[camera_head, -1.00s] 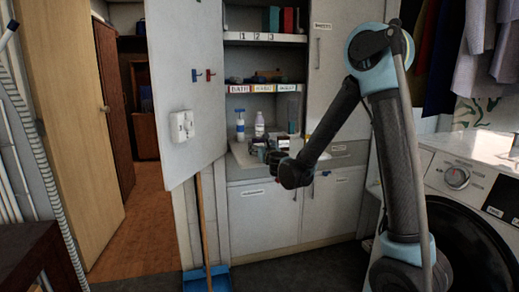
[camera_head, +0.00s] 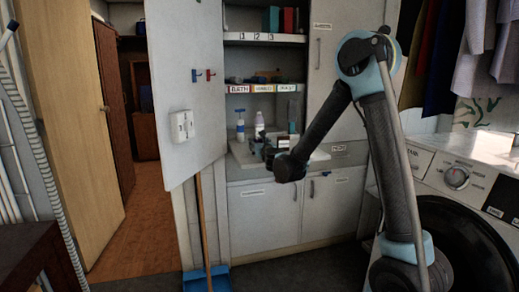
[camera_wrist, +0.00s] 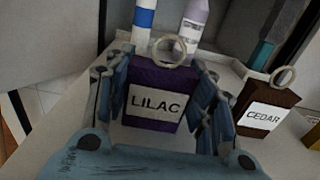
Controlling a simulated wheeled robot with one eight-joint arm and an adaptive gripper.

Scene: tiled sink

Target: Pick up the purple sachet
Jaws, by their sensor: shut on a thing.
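The purple sachet (camera_wrist: 158,82) has a white label reading "LILAC" and a pale ring at its top. In the wrist view it sits between the two fingers of my gripper (camera_wrist: 155,100), which is shut on it from both sides. In the head view my gripper (camera_head: 270,153) reaches into the cabinet above the counter; the sachet cannot be made out clearly there. I cannot tell whether the sachet touches the counter.
A brown sachet labelled "CEDAR" (camera_wrist: 264,108) stands just right of the purple one, with a yellow item beyond it. A blue-and-white bottle (camera_wrist: 143,22) and a pale lilac bottle (camera_wrist: 193,22) stand behind. An open cabinet door (camera_head: 185,90) is on the left.

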